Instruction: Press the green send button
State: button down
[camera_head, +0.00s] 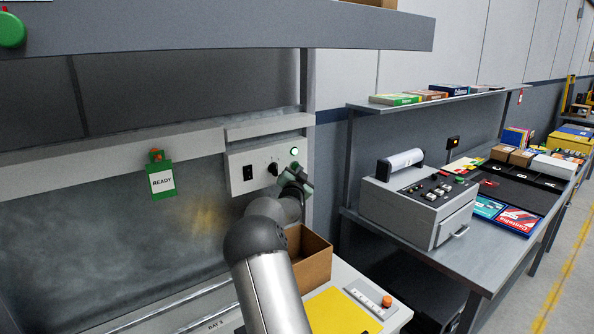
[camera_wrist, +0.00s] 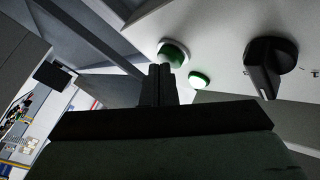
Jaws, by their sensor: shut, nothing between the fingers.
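The control panel (camera_head: 243,157) on the upright holds a black switch, a black knob (camera_head: 273,168) and a lit, green-rimmed white lamp (camera_head: 294,151). In the wrist view a larger round green button (camera_wrist: 177,50) sits on the panel near the lit lamp (camera_wrist: 200,79) and the knob (camera_wrist: 265,66). My gripper (camera_wrist: 160,70) is shut and empty, its fingertips overlapping the button's lower left edge. I cannot tell whether they touch it. In the head view my gripper (camera_head: 297,182) is at the panel's lower right and hides the button.
A green READY tag (camera_head: 162,182) hangs on the left. An open cardboard box (camera_head: 312,262) and a yellow sheet (camera_head: 340,311) lie below my arm. A grey console (camera_head: 415,205) stands on the right bench.

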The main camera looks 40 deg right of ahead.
jog(key=s+b, duration=0.5)
jog(key=s, duration=0.1)
jog(key=shift+b, duration=0.4)
jog(key=shift+d, duration=0.1)
